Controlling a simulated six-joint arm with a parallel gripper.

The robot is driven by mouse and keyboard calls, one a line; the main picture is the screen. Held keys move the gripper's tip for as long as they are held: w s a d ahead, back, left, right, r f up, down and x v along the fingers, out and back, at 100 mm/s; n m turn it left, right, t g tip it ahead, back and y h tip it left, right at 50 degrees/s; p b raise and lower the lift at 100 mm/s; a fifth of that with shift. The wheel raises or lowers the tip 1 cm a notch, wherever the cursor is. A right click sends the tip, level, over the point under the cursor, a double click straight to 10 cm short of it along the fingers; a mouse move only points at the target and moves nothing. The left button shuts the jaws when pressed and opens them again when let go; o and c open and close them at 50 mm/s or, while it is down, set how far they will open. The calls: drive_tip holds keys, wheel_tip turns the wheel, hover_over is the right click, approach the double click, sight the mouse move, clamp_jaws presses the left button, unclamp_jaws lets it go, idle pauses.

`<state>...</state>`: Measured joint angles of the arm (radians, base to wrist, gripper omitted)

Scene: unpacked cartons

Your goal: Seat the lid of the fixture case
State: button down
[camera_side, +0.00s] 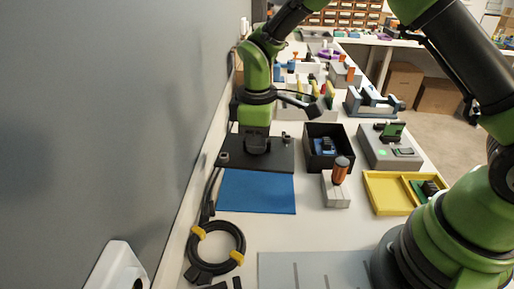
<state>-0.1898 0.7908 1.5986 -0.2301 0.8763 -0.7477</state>
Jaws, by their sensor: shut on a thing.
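My gripper (257,150) points straight down over a flat black plate (281,157). It is shut on a small dark piece, which I take to be the lid; the fingers hide most of it. The plate has a small knob (223,157) at its left and another (285,139) at its back right. I take the plate to be the fixture. The case is not clearly visible beneath the gripper, and I cannot tell whether lid and case touch.
A blue mat (256,192) lies in front of the plate. A black box (316,167) with blue contents, a grey block with an orange-handled tool (340,170), a grey device (376,155) and a yellow tray (387,205) stand right. A coiled black cable (240,238) lies front left, near the wall.

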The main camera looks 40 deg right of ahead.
drive_tip(key=s+d+r+m, duration=0.1)
drive_tip(key=d+m, duration=0.8)
drive_tip(key=d, duration=0.2)
drive_tip(key=s+d+r+m, duration=0.1)
drive_tip(key=s+d+m, duration=0.1)
drive_tip(key=d+m, duration=0.75)
drive_tip(key=shift+n, duration=0.65)
drive_tip(key=shift+w+d+f, duration=0.1)
drive_tip(key=shift+d+f, duration=0.15)
drive_tip(key=shift+f, duration=0.55)
drive_tip(key=shift+s+d+f, duration=0.1)
drive_tip(key=shift+d+f, duration=0.1)
drive_tip(key=shift+f, duration=0.6)
drive_tip(key=shift+w+d+f, duration=0.1)
drive_tip(key=shift+d+f, duration=0.15)
drive_tip(key=shift+f, duration=0.55)
drive_tip(key=shift+f, duration=0.1)
drive_tip(key=shift+f, duration=1)
drive_tip(key=c, duration=1.6)
unclamp_jaws()
drive_tip(key=o, duration=0.5)
drive_tip(key=shift+o, duration=0.2)
